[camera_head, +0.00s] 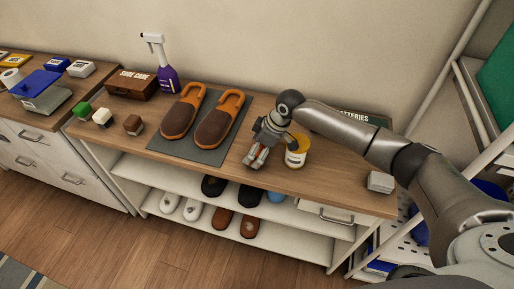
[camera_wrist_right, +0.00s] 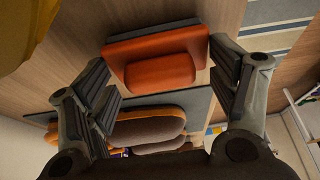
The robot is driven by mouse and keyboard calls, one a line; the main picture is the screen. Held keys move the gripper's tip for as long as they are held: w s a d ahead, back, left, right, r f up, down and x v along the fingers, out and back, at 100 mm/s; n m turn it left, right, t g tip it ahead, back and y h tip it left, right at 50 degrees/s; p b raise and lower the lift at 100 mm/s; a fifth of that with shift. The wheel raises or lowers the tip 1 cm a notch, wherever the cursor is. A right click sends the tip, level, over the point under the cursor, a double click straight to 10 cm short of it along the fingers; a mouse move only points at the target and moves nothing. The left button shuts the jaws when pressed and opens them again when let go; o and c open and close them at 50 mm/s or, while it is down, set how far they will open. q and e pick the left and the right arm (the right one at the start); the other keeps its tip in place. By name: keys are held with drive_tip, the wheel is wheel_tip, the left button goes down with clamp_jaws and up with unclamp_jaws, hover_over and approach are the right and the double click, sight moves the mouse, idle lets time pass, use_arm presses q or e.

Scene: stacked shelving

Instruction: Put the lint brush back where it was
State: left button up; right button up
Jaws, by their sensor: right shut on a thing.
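My right gripper (camera_head: 256,160) is over the wooden bench top, between the orange-and-brown slippers (camera_head: 219,121) and a yellow tub (camera_head: 297,151). It is shut on an orange-red block-shaped thing, which I take to be the lint brush (camera_wrist_right: 160,70). In the right wrist view the brush shows between the two fingers of the gripper (camera_wrist_right: 165,90), with a wider flat orange part behind its block. In the head view the gripper hides nearly all of the brush. I cannot tell whether the brush touches the bench top. My left gripper is not in view.
The slippers lie on a grey mat (camera_head: 184,151). A purple spray bottle (camera_head: 166,79) and a shoe care box (camera_head: 132,83) stand behind.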

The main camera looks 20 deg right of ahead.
drive_tip(key=o, duration=0.5)
drive_tip(key=shift+f, duration=0.15)
drive_tip(key=shift+c, duration=0.2)
drive_tip(key=o, duration=0.4)
drive_tip(key=shift+r, duration=0.3)
drive_tip(key=shift+d+r, duration=0.2)
drive_tip(key=shift+r, duration=0.1)
drive_tip(key=b+v, duration=0.1)
drive_tip(key=v, duration=1)
drive_tip(key=shift+r, duration=0.1)
